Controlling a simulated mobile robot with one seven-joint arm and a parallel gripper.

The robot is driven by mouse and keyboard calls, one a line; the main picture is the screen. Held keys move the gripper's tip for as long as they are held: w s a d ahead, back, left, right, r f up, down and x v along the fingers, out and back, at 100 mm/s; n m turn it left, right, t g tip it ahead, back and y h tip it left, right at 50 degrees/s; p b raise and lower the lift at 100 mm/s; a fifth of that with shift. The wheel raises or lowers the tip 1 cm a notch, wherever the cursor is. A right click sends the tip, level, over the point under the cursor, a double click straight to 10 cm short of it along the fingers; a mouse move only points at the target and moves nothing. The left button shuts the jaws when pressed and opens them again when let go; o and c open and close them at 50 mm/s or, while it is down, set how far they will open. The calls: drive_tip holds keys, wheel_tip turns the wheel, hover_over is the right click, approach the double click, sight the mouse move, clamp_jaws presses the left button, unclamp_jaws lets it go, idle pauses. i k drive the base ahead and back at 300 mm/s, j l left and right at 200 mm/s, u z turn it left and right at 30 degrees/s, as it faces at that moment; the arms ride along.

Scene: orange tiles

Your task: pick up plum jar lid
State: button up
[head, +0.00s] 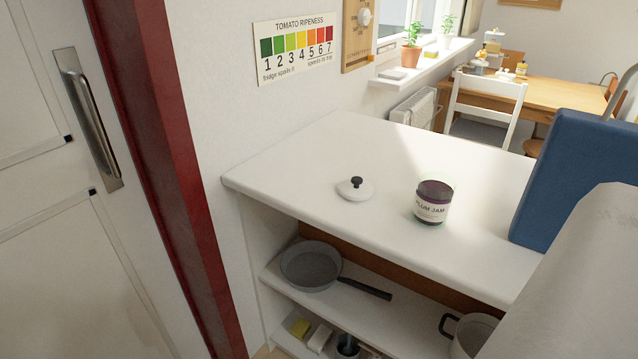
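A small jar labelled "PLUM JAM" (431,211) stands upright on the white counter (300,160), right of its middle. Its dark purple top (435,188) looks like a lid seated on the jar, though at this size I cannot be sure. To its left, apart from it, a white lid with a black knob (354,194) lies flat on the counter. My gripper is not in view. Large blue and pale grey arm links of mine fill the right side and hide the counter's right end.
On the shelf below, a grey frying pan (306,267) lies with its handle to the right, and a pot (474,332) stands further right. A red door frame (170,170) rises at left. Behind are a white chair (486,105) and a wooden table (560,97). The counter's back left is clear.

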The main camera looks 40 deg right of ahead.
sight(356, 189)
drive_tip(key=i+j+z, duration=0.1)
drive_tip(key=i+j, duration=0.6)
drive_tip(key=j, duration=0.15)
drive_tip(key=z, duration=1.35)
drive_tip(key=i+l+z, duration=0.1)
drive_tip(key=i+z, duration=0.15)
drive_tip(key=z, duration=0.25)
drive_tip(key=i+z, duration=0.25)
drive_tip(key=z, duration=0.25)
